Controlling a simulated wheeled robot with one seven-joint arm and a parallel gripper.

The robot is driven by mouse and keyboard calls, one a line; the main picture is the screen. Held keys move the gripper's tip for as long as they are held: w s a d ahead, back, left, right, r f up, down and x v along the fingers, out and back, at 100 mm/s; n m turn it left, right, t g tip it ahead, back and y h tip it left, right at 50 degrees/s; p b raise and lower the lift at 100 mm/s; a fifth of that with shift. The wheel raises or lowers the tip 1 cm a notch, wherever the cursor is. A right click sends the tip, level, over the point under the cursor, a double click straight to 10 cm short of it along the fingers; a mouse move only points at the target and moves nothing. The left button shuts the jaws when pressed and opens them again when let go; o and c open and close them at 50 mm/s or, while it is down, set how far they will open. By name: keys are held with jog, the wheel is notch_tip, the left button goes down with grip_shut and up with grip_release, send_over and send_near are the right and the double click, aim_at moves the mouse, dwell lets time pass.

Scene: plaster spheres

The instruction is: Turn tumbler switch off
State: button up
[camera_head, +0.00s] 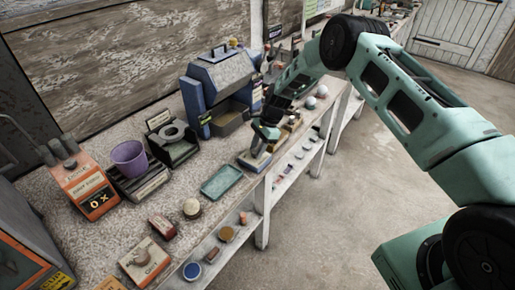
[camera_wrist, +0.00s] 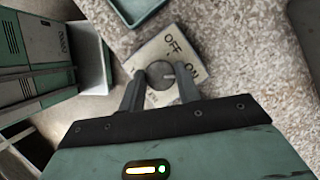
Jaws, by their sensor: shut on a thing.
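The tumbler switch is a pale square plate with a round grey knob (camera_wrist: 159,74) in its middle. In the wrist view its plate (camera_wrist: 150,50) bears the words OFF and ON, OFF at the top and ON at the right. My gripper (camera_wrist: 159,84) has one finger on each side of the knob and is shut on it. A pale mark shows on the knob's right side; its exact setting is hard to read. In the head view the switch (camera_head: 255,161) sits at the bench's front edge under my gripper (camera_head: 265,141), which partly hides it.
A teal tray (camera_head: 222,181) lies just left of the switch, and a blue machine (camera_head: 222,82) stands behind. A purple cup (camera_head: 129,157) and an orange device (camera_head: 85,188) are farther left. Small spheres lie to the right. The floor before the bench is clear.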

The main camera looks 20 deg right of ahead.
jog(key=shift+f+n+b, duration=0.15)
jog(key=shift+n+b, duration=0.15)
jog(key=shift+b, duration=0.2)
jog(key=n+b, duration=0.2)
jog(key=b, duration=0.1)
jog(key=shift+w+f+g, duration=0.15)
jog(key=shift+g, duration=0.25)
jog(key=n+g+h+b, duration=0.1)
jog(key=n+b, duration=0.2)
jog(key=b, duration=0.1)
jog(key=shift+a+n, duration=0.1)
jog(key=shift+n, duration=0.2)
jog(key=n+b, duration=0.1)
jog(key=n, duration=0.1)
jog(key=n+g+h+b, duration=0.1)
jog(key=n+b, duration=0.1)
jog(key=shift+w+a+r, duration=0.1)
jog(key=shift+r, duration=0.1)
jog(key=shift+r+n+g+h+b, duration=0.15)
jog(key=shift+n+h+b, duration=0.25)
jog(key=shift+n, duration=0.5)
jog(key=shift+f+n+g+h+b, duration=0.15)
jog(key=shift+n+h+b, duration=0.25)
jog(key=shift+n, duration=0.5)
jog(key=shift+r, duration=0.15)
jog(key=o, duration=1)
